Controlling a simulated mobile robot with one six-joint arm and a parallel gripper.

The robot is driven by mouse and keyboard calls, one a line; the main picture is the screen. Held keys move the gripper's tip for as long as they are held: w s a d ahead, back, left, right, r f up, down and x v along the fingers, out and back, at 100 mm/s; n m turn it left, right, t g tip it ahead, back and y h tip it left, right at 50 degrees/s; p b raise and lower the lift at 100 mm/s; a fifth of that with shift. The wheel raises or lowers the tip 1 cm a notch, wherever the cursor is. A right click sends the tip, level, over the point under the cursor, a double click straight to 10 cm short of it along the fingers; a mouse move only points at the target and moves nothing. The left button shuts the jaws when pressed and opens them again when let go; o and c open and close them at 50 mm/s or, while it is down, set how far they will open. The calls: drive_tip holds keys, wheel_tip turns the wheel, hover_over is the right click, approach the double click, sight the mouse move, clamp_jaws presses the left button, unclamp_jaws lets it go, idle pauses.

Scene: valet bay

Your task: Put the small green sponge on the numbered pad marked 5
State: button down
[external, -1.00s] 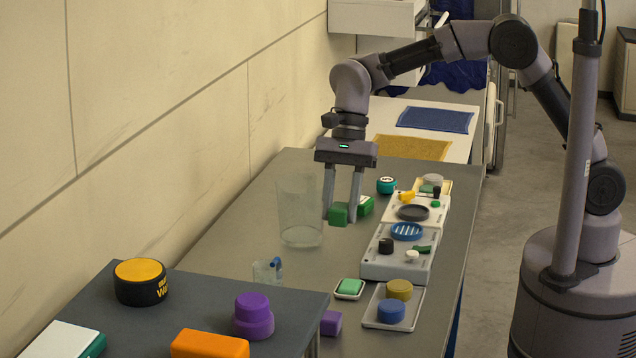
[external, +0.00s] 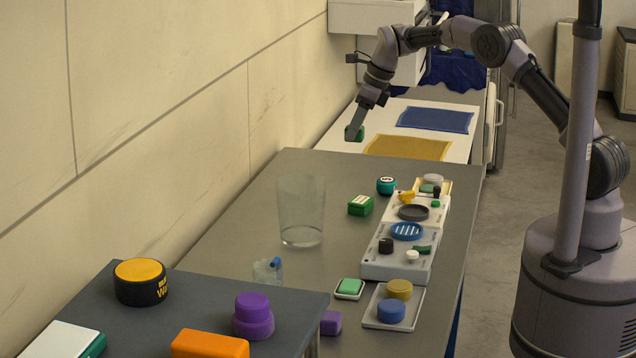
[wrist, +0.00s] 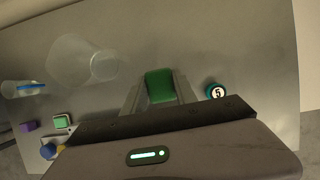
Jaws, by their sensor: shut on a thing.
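My gripper (external: 356,124) is shut on a small green block, the green sponge (external: 354,134). It holds the sponge in the air, and in the external view this shows in front of the far white table. In the wrist view the sponge (wrist: 160,86) sits between my two fingers. A teal round thing with a white disc marked 5 (wrist: 216,91) lies to the right of the sponge there, apart from it. In the external view a teal round thing (external: 386,186) stands on the grey table; its marking is too small to read. I see no other 5.
A clear tumbler (external: 301,212) and a green box (external: 360,206) stand on the grey table (external: 245,215). Another green block lies on a white dish (external: 349,290). Trays with small items (external: 398,262) line the right side. Yellow (external: 409,147) and blue (external: 435,120) mats lie beyond.

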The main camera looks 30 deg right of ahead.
sight(382, 178)
drive_tip(key=w+d+m+t+h, duration=0.1)
drive_tip(key=w+d+m, duration=0.2)
drive_tip(key=d, duration=0.4)
drive_tip(key=w+d+m+h, duration=0.1)
drive_tip(key=w+d+m, duration=0.15)
drive_tip(key=d, duration=0.55)
drive_tip(key=shift+n, duration=0.35)
drive_tip(key=f, duration=0.5)
drive_tip(key=f+b, duration=0.1)
drive_tip(key=f, duration=0.4)
drive_tip(key=f+b, duration=0.1)
drive_tip(key=f, duration=0.4)
drive_tip(key=shift+w+a, duration=0.25)
drive_tip(key=shift+a, duration=0.1)
drive_tip(key=shift+f, duration=0.15)
drive_tip(key=c, duration=1)
unclamp_jaws()
